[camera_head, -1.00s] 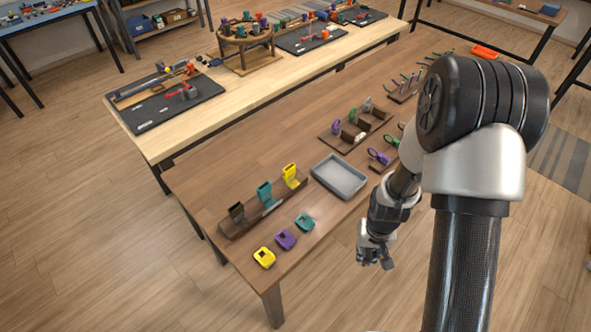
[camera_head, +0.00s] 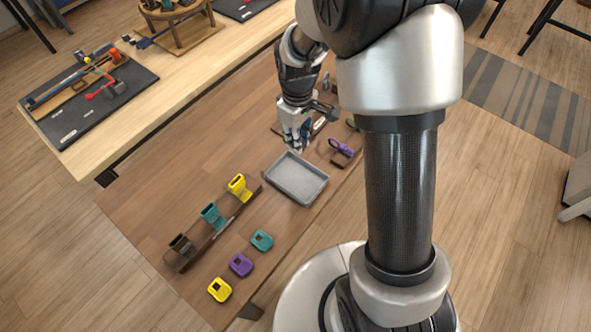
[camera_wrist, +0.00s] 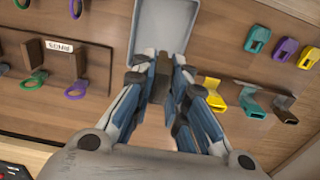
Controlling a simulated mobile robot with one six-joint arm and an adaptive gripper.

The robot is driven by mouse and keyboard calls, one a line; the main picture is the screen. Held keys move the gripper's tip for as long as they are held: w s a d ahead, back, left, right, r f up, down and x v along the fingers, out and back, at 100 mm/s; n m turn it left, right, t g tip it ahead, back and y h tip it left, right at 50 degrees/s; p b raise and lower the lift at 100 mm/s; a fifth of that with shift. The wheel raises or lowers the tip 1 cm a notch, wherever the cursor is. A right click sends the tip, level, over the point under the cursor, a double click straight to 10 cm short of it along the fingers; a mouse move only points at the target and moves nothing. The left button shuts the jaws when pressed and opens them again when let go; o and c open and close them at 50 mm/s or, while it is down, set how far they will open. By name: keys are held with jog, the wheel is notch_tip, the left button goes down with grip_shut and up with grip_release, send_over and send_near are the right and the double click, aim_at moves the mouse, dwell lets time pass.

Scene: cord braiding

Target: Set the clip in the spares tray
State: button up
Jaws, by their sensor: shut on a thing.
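My gripper (camera_head: 294,140) is shut on a small dark piece (camera_wrist: 160,72), which looks like the clip. The fingers hide much of it, so its shape is unclear. In the wrist view, my gripper (camera_wrist: 170,88) points down past the near end of an empty grey tray (camera_wrist: 178,22). In the head view, my gripper is above the table just behind the grey tray (camera_head: 297,180). A brown divided tray (camera_wrist: 97,60) with a white label (camera_wrist: 60,46) lies to the left in the wrist view; the label is hard to read.
A brown rack holds upright dark (camera_head: 181,244), teal (camera_head: 212,215) and yellow (camera_head: 238,186) pieces. Yellow (camera_head: 219,289), purple (camera_head: 241,264) and teal (camera_head: 262,240) pieces lie in front. Purple-handled (camera_wrist: 75,92) and green-handled (camera_wrist: 28,85) items stand near the labelled tray.

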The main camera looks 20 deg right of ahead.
notch_tip(320, 180, down, 16)
jog(key=b, duration=0.4)
jog(key=shift+f, duration=0.1)
jog(key=o, duration=0.3)
jog(key=shift+f, duration=0.1)
jog(key=o, duration=0.5)
